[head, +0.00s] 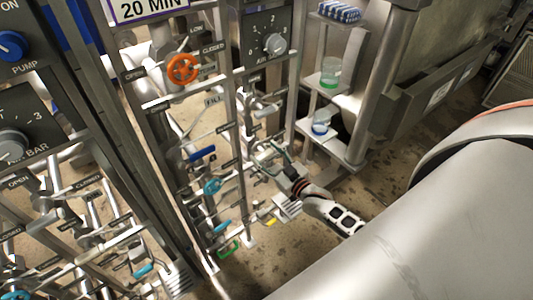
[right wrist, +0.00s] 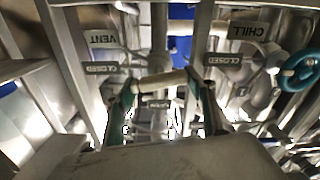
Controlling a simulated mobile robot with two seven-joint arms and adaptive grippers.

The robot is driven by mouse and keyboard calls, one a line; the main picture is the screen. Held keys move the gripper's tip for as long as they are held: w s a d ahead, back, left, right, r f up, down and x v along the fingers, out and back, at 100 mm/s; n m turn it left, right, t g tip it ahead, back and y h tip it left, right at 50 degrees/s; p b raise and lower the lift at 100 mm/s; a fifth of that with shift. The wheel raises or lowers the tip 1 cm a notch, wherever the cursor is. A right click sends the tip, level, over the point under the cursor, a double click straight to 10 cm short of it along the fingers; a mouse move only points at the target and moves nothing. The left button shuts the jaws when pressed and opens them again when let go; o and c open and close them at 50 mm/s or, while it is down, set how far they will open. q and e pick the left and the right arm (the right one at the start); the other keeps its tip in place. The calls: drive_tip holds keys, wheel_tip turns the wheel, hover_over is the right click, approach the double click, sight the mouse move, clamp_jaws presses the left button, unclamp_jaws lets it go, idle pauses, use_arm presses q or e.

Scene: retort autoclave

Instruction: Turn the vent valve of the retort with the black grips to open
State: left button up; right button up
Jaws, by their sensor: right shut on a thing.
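My right gripper (head: 270,160) reaches in from the right to the pipework, low on the rack in the head view. In the right wrist view its two fingers (right wrist: 165,100) are on either side of a pale bar-shaped valve handle (right wrist: 160,82) and shut on it. An upside-down VENT label (right wrist: 100,38) is just above and left of this handle, with a CLOSED tag (right wrist: 104,68) beside it. In the head view the handle is too small and covered to read its angle. I cannot make out black grips on it. My left gripper is out of view.
A CHILL label (right wrist: 248,30) and a teal handwheel (right wrist: 300,70) are to the right in the wrist view. The head view shows an orange handwheel (head: 182,68), a blue lever (head: 201,154) and dense pipes around the gripper. A shelf (head: 330,146) stands behind it.

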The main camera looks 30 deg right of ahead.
drive_tip(key=shift+a+n, duration=0.1)
drive_tip(key=shift+n, duration=1.6)
drive_tip(key=o, duration=1.1)
drive_tip(key=shift+s, duration=0.1)
drive_tip(key=s, duration=0.8)
drive_tip(key=s+d, duration=0.1)
drive_tip(key=s, duration=0.2)
drive_tip(key=shift+s, duration=0.4)
